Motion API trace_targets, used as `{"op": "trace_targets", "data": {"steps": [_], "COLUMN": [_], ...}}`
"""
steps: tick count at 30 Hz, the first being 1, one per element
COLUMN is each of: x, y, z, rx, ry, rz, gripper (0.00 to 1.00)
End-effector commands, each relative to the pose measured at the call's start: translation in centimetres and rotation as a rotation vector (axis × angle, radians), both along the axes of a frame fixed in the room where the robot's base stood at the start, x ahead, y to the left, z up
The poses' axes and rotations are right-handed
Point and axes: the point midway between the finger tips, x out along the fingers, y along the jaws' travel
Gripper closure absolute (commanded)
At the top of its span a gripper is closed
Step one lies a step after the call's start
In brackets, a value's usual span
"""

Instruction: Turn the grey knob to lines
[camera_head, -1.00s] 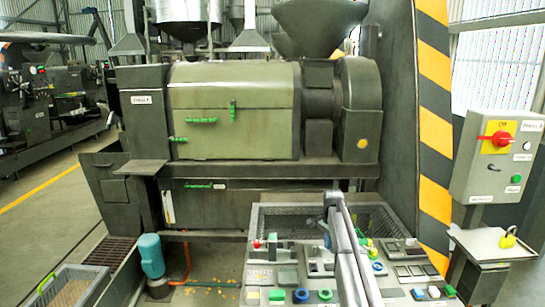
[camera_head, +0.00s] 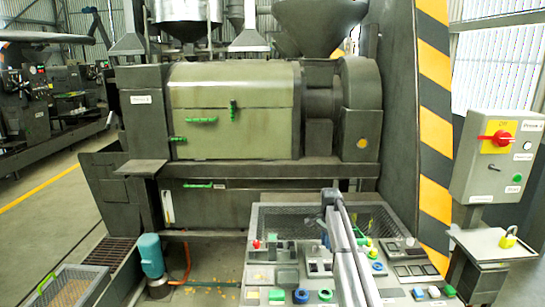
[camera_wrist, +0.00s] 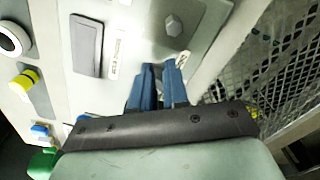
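A control panel (camera_head: 403,296) with several knobs and buttons stands in front of the press in the head view. My arm reaches over its middle. In the wrist view, the two blue fingers of my gripper (camera_wrist: 159,64) are close together, with only a narrow gap and nothing visible between them. A small grey six-sided piece (camera_wrist: 173,26) on the pale panel lies ahead of the fingertips, apart from them. I cannot tell whether it is the grey knob or a bolt. The lines marking is not readable.
A wire mesh tray (camera_wrist: 262,62) lies right of my fingers. Left are a dark flat plate (camera_wrist: 87,45), a yellow-banded knob (camera_wrist: 25,79), a white-ringed black knob (camera_wrist: 12,40) and a green knob (camera_wrist: 42,163). A grey switch box (camera_head: 480,180) stands far right.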

Motion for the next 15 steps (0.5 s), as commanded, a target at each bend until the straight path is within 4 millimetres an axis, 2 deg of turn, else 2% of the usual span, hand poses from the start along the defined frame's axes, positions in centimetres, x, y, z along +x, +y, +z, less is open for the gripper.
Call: {"op": "trace_targets", "data": {"steps": [1, 4, 15], "x": [0.0, -0.1, -0.4], "y": [0.8, 0.8, 0.5], "z": [-1.0, -0.4, 3.4], "rx": [0.019, 0.019, 0.014], "ry": [0.010, 0.010, 0.009], "rz": [0.006, 0.005, 0.000], "gripper": [1.00, 1.00, 1.00]}}
